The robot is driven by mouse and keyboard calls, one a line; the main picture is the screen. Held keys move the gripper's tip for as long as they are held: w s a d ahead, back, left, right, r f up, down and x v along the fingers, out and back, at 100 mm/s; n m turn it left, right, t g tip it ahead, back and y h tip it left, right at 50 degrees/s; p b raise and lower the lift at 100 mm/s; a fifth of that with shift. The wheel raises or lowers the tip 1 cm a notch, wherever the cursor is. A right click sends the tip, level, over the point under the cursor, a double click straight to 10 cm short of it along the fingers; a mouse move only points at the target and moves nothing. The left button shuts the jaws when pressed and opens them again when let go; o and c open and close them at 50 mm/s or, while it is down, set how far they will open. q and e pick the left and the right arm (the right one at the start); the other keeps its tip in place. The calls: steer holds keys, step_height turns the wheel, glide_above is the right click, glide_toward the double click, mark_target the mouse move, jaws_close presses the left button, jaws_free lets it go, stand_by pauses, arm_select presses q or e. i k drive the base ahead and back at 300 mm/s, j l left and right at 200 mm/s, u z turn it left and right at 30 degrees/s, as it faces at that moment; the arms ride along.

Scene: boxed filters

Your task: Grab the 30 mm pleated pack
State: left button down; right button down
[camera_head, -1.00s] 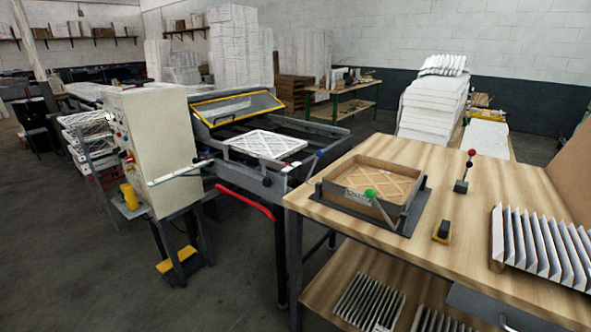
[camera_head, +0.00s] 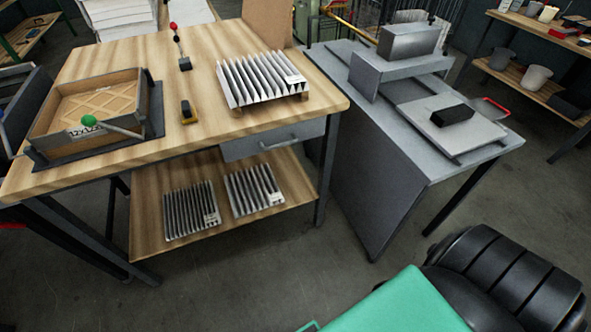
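Three white pleated packs with dark gaps between the pleats are in the head view. The largest-looking pack (camera_head: 262,79) lies on the wooden table top, near its right front, with small wooden pieces under it. A second pack (camera_head: 191,210) lies on the lower shelf at left, and a third pack (camera_head: 254,189) lies beside it at right. Each has a small white label, too small to read, so I cannot tell which is 30 mm. Neither of my grippers is in view.
The wooden table (camera_head: 120,52) carries a frame box (camera_head: 100,108) in a dark fixture with a green-knobbed lever, a yellow-black tool (camera_head: 188,112) and a red-knobbed lever (camera_head: 180,45). A drawer (camera_head: 272,141) overhangs the lower shelf (camera_head: 150,190). A grey bench (camera_head: 395,160) stands at right.

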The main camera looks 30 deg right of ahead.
mark_target(275, 197)
steer(key=z, duration=0.5)
steer(key=i+l+z, duration=0.2)
steer(key=i+l, duration=0.15)
steer(key=l, duration=0.15)
steer(key=i+l+z, duration=0.15)
steer(key=i+l, duration=0.35)
steer(key=i, duration=0.4)
steer(key=l+z, duration=0.05)
